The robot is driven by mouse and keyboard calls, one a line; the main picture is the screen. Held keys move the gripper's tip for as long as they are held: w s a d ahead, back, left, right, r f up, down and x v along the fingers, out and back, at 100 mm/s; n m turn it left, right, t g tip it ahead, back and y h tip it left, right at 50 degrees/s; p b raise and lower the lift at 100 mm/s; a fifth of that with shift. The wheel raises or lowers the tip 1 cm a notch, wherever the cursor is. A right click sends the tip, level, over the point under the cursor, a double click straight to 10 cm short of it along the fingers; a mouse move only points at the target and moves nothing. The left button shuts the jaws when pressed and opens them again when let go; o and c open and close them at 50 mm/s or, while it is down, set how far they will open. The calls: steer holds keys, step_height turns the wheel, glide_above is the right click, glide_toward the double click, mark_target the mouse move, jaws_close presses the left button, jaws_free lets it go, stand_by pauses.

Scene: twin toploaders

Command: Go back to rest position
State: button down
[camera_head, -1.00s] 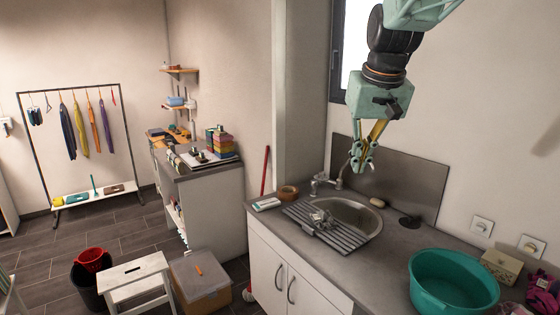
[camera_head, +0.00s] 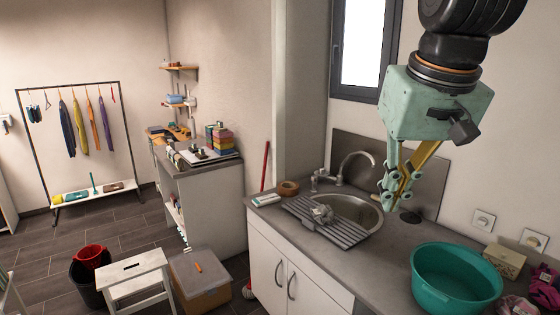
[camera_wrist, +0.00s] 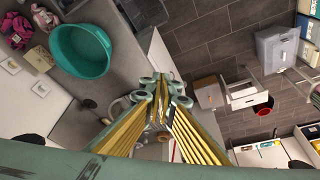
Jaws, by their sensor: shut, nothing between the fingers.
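My gripper (camera_head: 393,203) hangs in the air over the right side of the sink area in the head view, its fingers pointing down. The two fingers are together and hold nothing. In the wrist view my gripper (camera_wrist: 158,86) points down with its yellow and green fingers meeting near the middle. The steel sink (camera_head: 368,208) is below and left of the gripper in the head view. Part of the backsplash is hidden behind the fingers.
A teal basin (camera_head: 430,297) stands on the counter (camera_head: 385,265), below right of the gripper. A curved faucet (camera_head: 352,157) rises behind the sink. A drying rack (camera_head: 322,222) lies over the sink's left side. A white stool (camera_head: 133,267) and bin (camera_head: 200,280) stand on the floor.

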steer(key=s+f+b, duration=0.1)
steer(key=s+f, duration=0.4)
steer(key=s, duration=0.6)
steer(key=s+f+b, duration=0.2)
steer(key=s+f, duration=0.3)
steer(key=s, duration=0.7)
steer(key=shift+f, duration=0.15)
